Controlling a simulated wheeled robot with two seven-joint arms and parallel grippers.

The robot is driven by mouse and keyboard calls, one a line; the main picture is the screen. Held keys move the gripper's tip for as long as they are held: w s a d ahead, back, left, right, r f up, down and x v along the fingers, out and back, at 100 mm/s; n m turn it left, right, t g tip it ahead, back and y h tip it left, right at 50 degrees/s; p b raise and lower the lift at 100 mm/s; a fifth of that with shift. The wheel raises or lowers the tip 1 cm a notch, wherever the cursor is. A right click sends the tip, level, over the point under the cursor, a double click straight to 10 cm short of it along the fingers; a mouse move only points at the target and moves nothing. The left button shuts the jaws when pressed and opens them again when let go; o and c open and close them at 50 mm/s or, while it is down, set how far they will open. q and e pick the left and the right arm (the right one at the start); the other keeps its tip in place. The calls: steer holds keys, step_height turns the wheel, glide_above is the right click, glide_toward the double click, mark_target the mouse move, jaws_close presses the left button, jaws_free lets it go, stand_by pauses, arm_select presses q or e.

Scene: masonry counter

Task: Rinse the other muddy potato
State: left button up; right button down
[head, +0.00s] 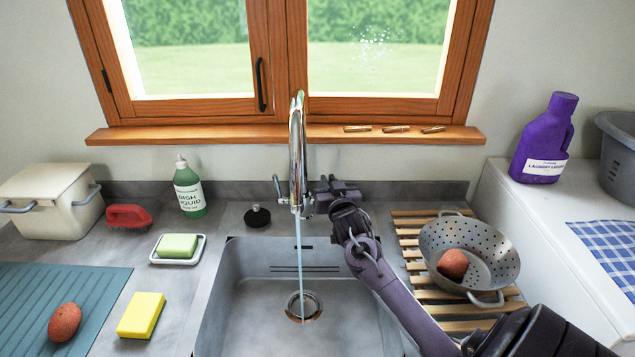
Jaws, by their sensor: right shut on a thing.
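One reddish-brown potato (64,322) lies on the teal ribbed mat (110,283) at the left. Another potato (452,264) sits in the metal colander (487,240) on the right. I cannot make out clear mud on either. The chrome tap (297,150) stands behind the sink (345,325), and a thin stream of water (299,265) falls from it toward the drain. My right gripper (318,194) is shut at the right side of the tap, on what looks like its handle, partly hidden by the fingers. My left gripper is out of view.
The colander stands on a wooden slatted rack (425,281). A yellow sponge (142,315), green soap on a dish (178,246), dish liquid (188,190), a red brush (128,216) and a black plug (257,216) stand left of or behind the sink. The basin holds no objects.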

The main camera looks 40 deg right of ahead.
arm_select(q)
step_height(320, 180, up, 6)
steer(key=p, duration=0.5)
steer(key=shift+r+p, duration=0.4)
steer(key=shift+p, duration=0.1)
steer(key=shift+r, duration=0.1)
arm_select(e)
steer(key=g, duration=0.1)
steer(key=w+d+g+y, duration=0.1)
steer(key=shift+w+f+m+g, duration=0.1)
steer(key=shift+w+m+g, duration=0.05)
steer(key=shift+m+g, duration=0.2)
steer(key=c, duration=1.5)
jaws_free()
steer(key=shift+d, duration=0.1)
